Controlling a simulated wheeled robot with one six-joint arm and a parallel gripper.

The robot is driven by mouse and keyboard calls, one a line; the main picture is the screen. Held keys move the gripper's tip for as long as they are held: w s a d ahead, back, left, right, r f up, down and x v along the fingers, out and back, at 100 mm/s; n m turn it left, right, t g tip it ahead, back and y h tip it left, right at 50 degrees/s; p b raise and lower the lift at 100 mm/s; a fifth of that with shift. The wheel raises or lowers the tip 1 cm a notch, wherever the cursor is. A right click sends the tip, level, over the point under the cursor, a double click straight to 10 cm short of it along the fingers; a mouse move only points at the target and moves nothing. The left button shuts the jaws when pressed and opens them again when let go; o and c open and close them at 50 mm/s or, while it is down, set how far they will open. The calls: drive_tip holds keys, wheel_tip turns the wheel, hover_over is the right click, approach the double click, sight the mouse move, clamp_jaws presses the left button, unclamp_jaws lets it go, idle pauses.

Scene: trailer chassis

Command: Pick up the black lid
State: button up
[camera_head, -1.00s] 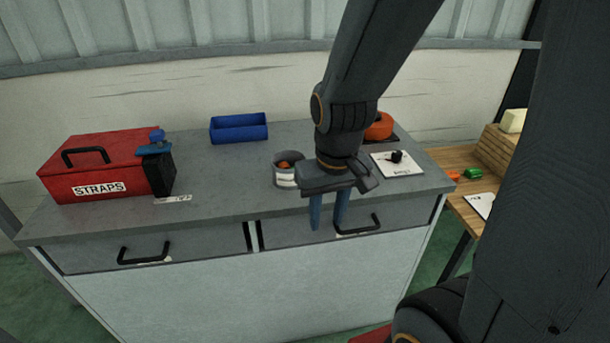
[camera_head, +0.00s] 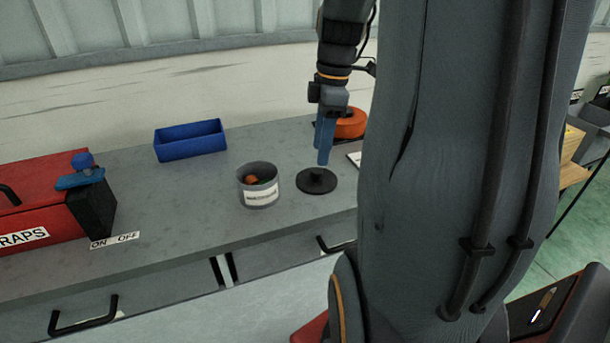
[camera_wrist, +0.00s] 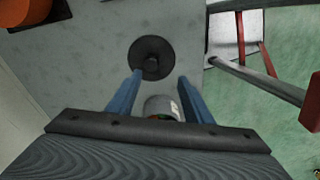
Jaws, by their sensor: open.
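The black lid (camera_head: 316,181) is a flat round disc with a knob in the middle. It lies on the grey counter to the right of the grey labelled can (camera_head: 260,186). The can is open at the top, with something orange inside. My gripper (camera_head: 324,150) is above the lid, with its blue fingers pointing down. In the wrist view the lid (camera_wrist: 151,58) lies ahead of the open fingers (camera_wrist: 157,85), roughly centred between them. The can (camera_wrist: 160,106) shows partly between the fingers. Nothing is held.
A blue tray (camera_head: 190,141) stands at the back of the counter (camera_head: 185,225). A red box (camera_head: 40,205) and a black switch box with a blue lever (camera_head: 92,205) are at the left. An orange round object (camera_head: 350,124) is behind my gripper. My arm hides the right side.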

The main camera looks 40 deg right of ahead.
sight(317, 170)
drive_tip(key=shift+n, duration=0.5)
drive_tip(key=shift+w+d+f+p, duration=0.1)
drive_tip(key=shift+w+f+p, duration=0.2)
drive_tip(key=shift+f, duration=0.9)
drive_tip(key=shift+w+d+f+p, duration=0.15)
drive_tip(key=shift+w+f, duration=0.2)
drive_tip(key=shift+f, duration=0.9)
drive_tip(key=shift+w+f+p, duration=0.25)
drive_tip(key=shift+w+f, duration=0.05)
drive_tip(key=shift+f, duration=0.9)
drive_tip(key=c, duration=1.1)
